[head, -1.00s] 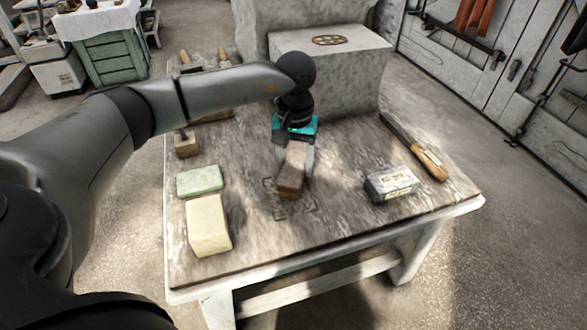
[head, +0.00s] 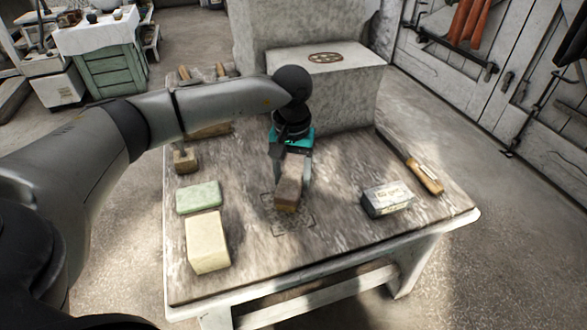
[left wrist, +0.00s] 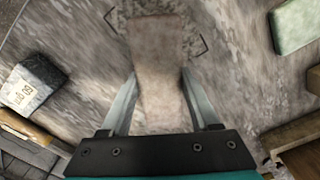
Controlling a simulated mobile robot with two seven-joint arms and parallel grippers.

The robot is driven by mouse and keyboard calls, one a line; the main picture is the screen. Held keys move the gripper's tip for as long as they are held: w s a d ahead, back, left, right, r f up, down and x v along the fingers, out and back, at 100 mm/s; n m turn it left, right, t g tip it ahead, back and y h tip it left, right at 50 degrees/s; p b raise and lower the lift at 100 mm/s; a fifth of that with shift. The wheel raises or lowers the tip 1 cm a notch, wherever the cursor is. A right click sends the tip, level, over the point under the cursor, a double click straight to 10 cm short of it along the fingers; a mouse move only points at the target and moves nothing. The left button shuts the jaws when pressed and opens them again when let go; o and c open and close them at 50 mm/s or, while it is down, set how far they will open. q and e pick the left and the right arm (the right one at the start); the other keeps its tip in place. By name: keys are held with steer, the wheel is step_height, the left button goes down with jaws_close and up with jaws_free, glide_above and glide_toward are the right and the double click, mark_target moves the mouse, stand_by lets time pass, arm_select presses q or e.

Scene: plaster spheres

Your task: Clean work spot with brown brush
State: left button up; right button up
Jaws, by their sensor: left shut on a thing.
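The brown brush (head: 289,188) is a brown block between the fingers of my left gripper (head: 293,165), which is shut on it. In the left wrist view the brush (left wrist: 160,75) runs out between the two fingers (left wrist: 157,100). The work spot (head: 293,222) is a dark square outline on the table, and the brush's front end covers its upper part. A corner of the outline also shows in the left wrist view (left wrist: 204,45). I cannot tell whether the brush touches the table. My right gripper is in none of the views.
On the worn table (head: 330,240), a green block (head: 199,196) and a cream block (head: 207,242) lie left of the spot. A labelled grey box (head: 387,199) and a wooden-handled tool (head: 425,176) lie right. A stone block (head: 335,85) stands behind. The front middle is clear.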

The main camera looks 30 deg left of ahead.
stand_by(0.3)
arm_select(q)
steer(key=shift+r+p, duration=0.9)
steer(key=shift+r, duration=0.35)
step_height(320, 180, up, 4)
steer(key=p, duration=0.3)
